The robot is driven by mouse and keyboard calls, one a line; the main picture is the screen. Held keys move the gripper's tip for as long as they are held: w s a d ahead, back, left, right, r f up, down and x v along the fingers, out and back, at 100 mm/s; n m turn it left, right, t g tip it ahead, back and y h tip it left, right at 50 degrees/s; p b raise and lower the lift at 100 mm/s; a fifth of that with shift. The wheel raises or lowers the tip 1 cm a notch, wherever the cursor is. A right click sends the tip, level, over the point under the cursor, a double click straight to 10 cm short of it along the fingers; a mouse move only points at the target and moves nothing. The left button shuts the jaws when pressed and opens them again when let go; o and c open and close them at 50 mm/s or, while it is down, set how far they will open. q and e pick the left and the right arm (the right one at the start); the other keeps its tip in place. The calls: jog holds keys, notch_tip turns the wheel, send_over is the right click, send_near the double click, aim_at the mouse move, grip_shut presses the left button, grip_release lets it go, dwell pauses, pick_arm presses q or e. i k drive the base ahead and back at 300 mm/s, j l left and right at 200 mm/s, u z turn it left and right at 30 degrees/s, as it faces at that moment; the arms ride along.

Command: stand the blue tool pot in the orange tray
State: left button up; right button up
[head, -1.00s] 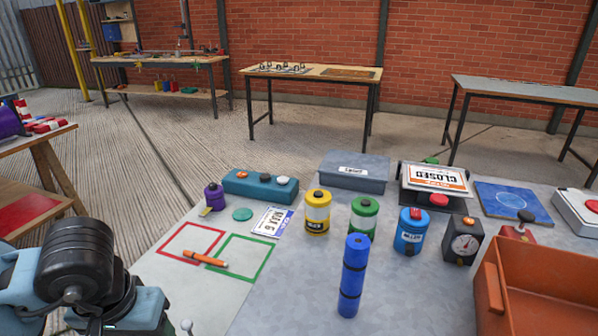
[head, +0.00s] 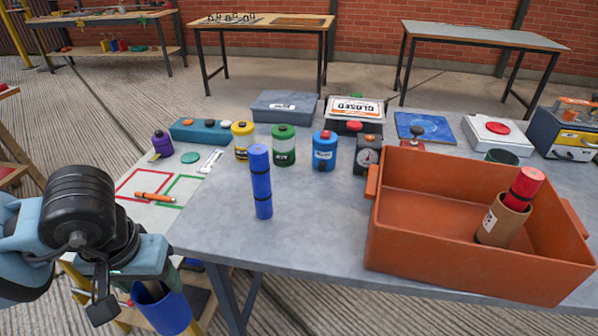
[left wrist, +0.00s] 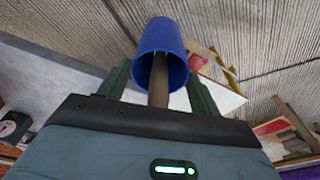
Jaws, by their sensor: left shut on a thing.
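The blue tool pot (head: 165,312) hangs below my left gripper (head: 152,284), past the table's front left edge. My left gripper is shut on it. In the left wrist view, the pot (left wrist: 160,35) sits between the dark green fingers (left wrist: 160,75), its mouth facing the camera and a brown handle-like rod showing at it. The orange tray (head: 405,238) stands on the table at the right, well away from the pot. A brown pot (head: 500,228) with a red cylinder (head: 524,186) leans inside its right part. My right gripper is out of view.
A blue banded cylinder (head: 261,185) stands on the table between my left gripper and the tray. Yellow (head: 242,143), green (head: 284,148) and blue canisters (head: 324,153) stand behind it. The front of the grey table (head: 310,235) is clear.

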aim_at(415, 229)
jog(key=k+l+z, duration=0.15)
jog(key=l, duration=0.25)
jog(key=k+l+z, duration=0.1)
jog(key=l, duration=0.25)
jog(key=k+l+z, duration=0.15)
jog(key=l, duration=0.3)
